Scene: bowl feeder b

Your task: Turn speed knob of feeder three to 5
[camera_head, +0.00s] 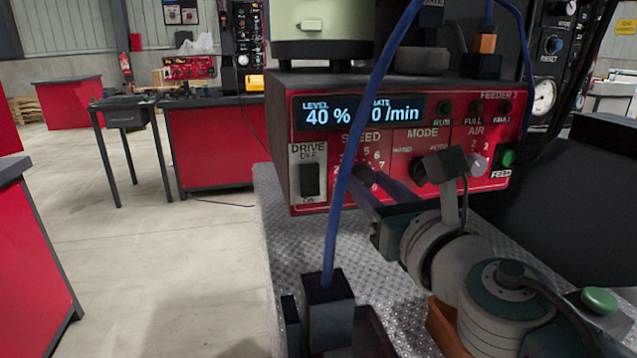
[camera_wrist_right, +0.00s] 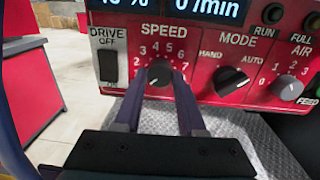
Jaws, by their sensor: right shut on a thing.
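The red panel of feeder 3 (camera_head: 300,130) faces me, with its display (camera_head: 350,111) reading level 40 % and a rate that ends in 0 /min behind a blue cable. The dark round speed knob (camera_wrist_right: 159,73) sits below the SPEED scale in the wrist view. My right gripper (camera_wrist_right: 159,80) is shut on it, one finger at each side. In the head view the right gripper (camera_head: 366,180) reaches the knob from the lower right, and the fingers and cable partly hide the knob and scale. I cannot read the pointer surely. My left gripper is not in view.
The blue cable (camera_head: 361,140) hangs in front of the panel down to a dark box (camera_head: 328,308). Left of the knob is the drive switch (camera_head: 310,180); to the right are the mode knob (camera_wrist_right: 229,80) and air knob (camera_wrist_right: 287,87). Open floor lies at left.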

